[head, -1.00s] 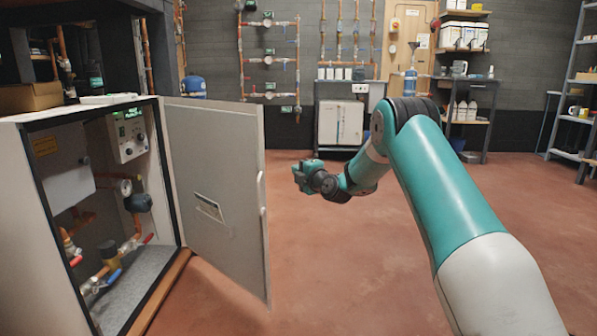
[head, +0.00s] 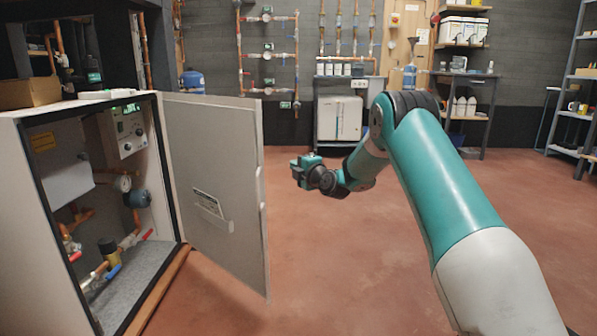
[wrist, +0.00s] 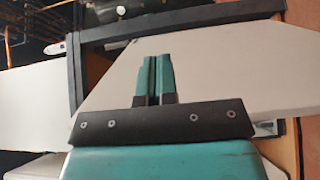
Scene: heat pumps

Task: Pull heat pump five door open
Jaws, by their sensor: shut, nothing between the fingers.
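The heat pump cabinet (head: 20,200) stands at the left in the head view. Its light grey door (head: 215,190) is swung wide open toward the right, showing the pipes and gauge inside. I cannot read a number on it. My gripper (head: 297,172) is to the right of the door's free edge, apart from it and empty. In the wrist view my gripper (wrist: 155,78) has its two teal fingers shut together, with the pale door panel (wrist: 225,75) behind them.
A control box (head: 127,130) and red-handled valves sit inside the cabinet. A white unit (head: 340,118) stands on a bench at the back wall. Shelves (head: 580,90) are at the far right. The red floor (head: 350,270) around the arm is clear.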

